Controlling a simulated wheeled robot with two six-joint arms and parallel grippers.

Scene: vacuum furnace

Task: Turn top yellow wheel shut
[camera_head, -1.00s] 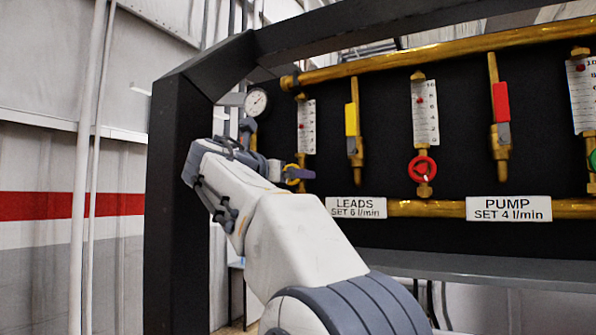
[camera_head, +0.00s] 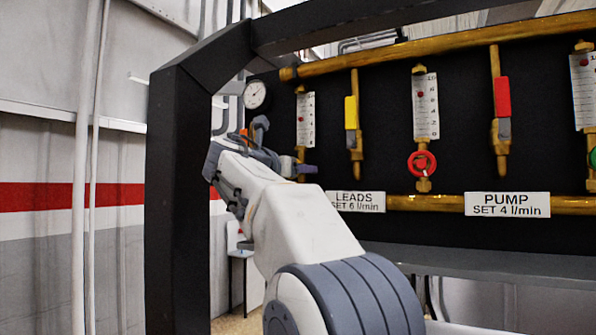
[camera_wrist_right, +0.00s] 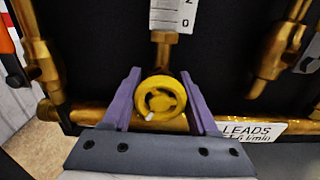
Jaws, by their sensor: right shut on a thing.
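The yellow wheel (camera_wrist_right: 160,98) sits at the foot of the LEADS flow gauge, and a small white mark shows low on its rim. My right gripper (camera_wrist_right: 160,80) is shut on it, with one purple finger on each side of the rim. In the head view my right gripper (camera_head: 300,168) reaches the panel just above the LEADS label (camera_head: 357,201). My wrist and fingers hide the wheel there. The LEADS gauge (camera_head: 307,130) has a red float. My left gripper is not in view.
A yellow-handled valve (camera_head: 351,115) stands right of the LEADS gauge. Further right are a red wheel (camera_head: 422,163) and a red-handled valve (camera_head: 502,100). A dark frame post (camera_head: 180,220) stands close left of my arm. A round dial (camera_head: 255,95) is above my wrist.

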